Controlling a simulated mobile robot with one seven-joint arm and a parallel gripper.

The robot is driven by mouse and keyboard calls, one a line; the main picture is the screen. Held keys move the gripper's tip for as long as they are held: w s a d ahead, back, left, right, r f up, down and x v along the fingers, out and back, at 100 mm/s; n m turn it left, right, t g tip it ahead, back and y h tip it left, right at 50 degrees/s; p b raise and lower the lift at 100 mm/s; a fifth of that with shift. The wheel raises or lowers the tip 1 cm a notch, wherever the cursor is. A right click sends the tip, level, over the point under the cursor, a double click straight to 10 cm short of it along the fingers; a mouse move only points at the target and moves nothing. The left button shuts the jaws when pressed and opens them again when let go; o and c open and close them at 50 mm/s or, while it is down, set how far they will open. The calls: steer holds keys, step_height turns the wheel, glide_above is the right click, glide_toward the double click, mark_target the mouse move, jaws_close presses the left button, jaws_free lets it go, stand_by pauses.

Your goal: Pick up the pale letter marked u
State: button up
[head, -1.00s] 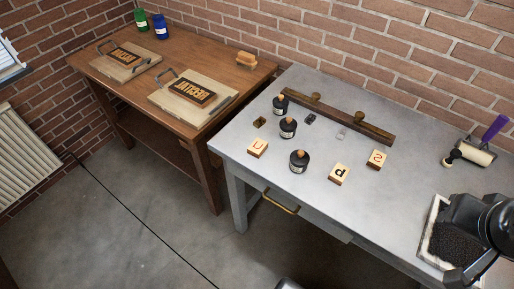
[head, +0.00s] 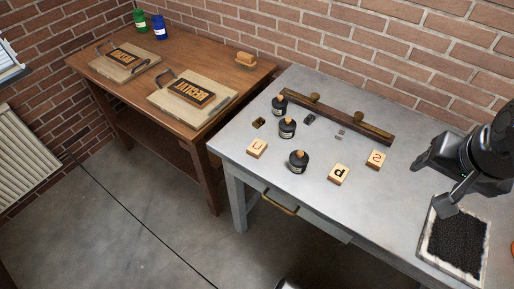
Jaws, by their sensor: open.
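The pale letter marked u (head: 257,148) is a small light wooden block lying on the grey metal table (head: 225,135), near its left end. My gripper (head: 432,184) is at the right side of the table, above the far edge of the black-filled tray, well away from the u block. Its jaws are open, with nothing seen between them.
Pale blocks marked d (head: 339,174) and with an S-like letter (head: 376,159) lie mid-table. A brown wooden bar (head: 330,118) lies behind them. A third dark bottle (head: 279,105) and small dark pieces (head: 309,119) stand nearby. The black-filled tray (head: 427,232) is at right.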

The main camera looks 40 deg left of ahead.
steer(key=w+a+f+g, duration=0.1)
steer(key=w+a, duration=0.3)
steer(key=a, duration=0.2)
steer(key=w+a+g, duration=0.1)
steer(key=w+a, duration=0.2)
steer(key=a, duration=0.3)
steer(key=g, duration=0.3)
glide_above(258, 145)
steer(key=shift+h, duration=0.4)
step_height(258, 145, down, 20)
steer(key=shift+w+a+r, duration=0.1)
steer(key=shift+r, duration=0.05)
steer(key=shift+f, duration=3)
steer(key=shift+c, duration=0.3)
steer(key=c, duration=1)
